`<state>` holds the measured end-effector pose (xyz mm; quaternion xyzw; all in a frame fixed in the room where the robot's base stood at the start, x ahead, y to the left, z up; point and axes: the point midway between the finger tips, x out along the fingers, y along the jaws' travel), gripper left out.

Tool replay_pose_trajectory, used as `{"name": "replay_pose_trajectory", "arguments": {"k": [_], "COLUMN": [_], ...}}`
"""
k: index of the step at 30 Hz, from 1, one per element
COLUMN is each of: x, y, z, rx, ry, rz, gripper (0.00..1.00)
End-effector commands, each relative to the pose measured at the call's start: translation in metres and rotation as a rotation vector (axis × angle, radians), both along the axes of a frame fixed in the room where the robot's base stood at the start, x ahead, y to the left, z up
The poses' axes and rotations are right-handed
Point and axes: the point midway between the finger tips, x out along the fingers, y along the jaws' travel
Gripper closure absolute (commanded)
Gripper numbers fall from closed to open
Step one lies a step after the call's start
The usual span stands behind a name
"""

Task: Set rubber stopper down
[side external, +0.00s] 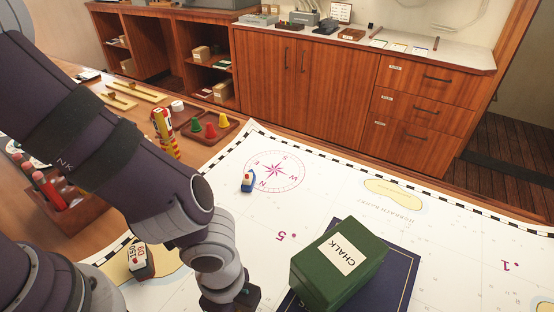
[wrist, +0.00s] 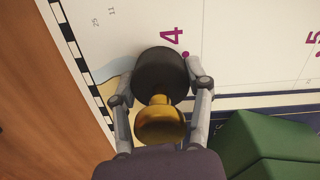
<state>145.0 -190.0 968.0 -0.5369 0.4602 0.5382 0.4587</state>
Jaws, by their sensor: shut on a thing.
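A round black rubber stopper (wrist: 160,72) with a brass knob (wrist: 160,124) is between the two fingers of my gripper (wrist: 161,80) in the wrist view. The fingers are shut on its sides. It is over the white chart (wrist: 228,62), near a printed 4 and the chart's checkered border. I cannot tell whether its underside touches the chart. In the side view only the upper part of my gripper shows at the bottom edge; the fingertips and stopper are out of frame.
A green chalk box (side external: 338,266) rests on a dark blue book (side external: 402,258), right of my gripper. Chart space is clear at right.

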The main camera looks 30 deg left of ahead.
Motion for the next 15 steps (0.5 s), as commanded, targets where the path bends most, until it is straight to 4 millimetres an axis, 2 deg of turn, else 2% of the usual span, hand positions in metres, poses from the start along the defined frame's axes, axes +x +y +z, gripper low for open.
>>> {"name": "replay_pose_trajectory", "arguments": {"k": [7,8,13,15], "x": [0.0001,0.0001,0.0002,0.0003], "y": [0.0001,0.0001,0.0,0.0], "z": [-0.0021,-0.0022,-0.0018,-0.0018], "rx": [0.001,0.001,0.001,0.0], "ry": [0.0,0.0,0.0,0.0], "rz": [0.001,0.001,0.001,0.002], "gripper": [0.9,0.47,0.25,0.23]}}
